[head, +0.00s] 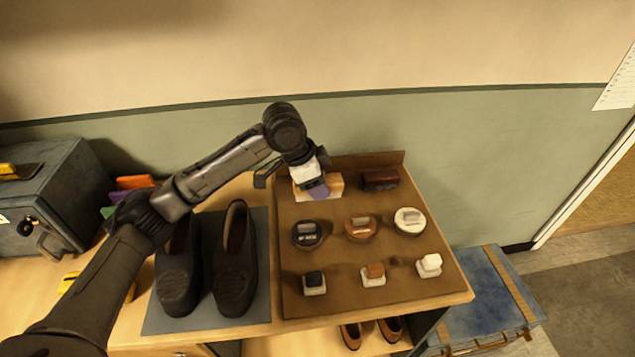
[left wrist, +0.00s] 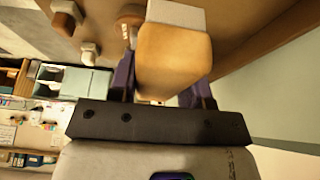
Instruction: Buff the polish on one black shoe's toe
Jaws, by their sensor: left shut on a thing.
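Two black shoes, a left one (head: 179,285) and a right one (head: 235,275), stand side by side on a grey mat (head: 262,310), toes toward the front. My left gripper (head: 318,188) is at the back of the brown board (head: 335,262), right of and behind the shoes. Its purple fingers are shut on a tan wooden brush (head: 334,180) with a pale underside. In the left wrist view the brush (left wrist: 175,58) sits between both fingers. I cannot tell if it touches the board. My right gripper is not in view.
A dark brown brush (head: 380,179) lies right of my gripper. Polish tins in black (head: 307,234), brown (head: 360,228) and white (head: 409,220) and several small daubers (head: 373,275) stand in front. A grey metal box (head: 45,205) is at left; a blue case (head: 490,300) is at lower right.

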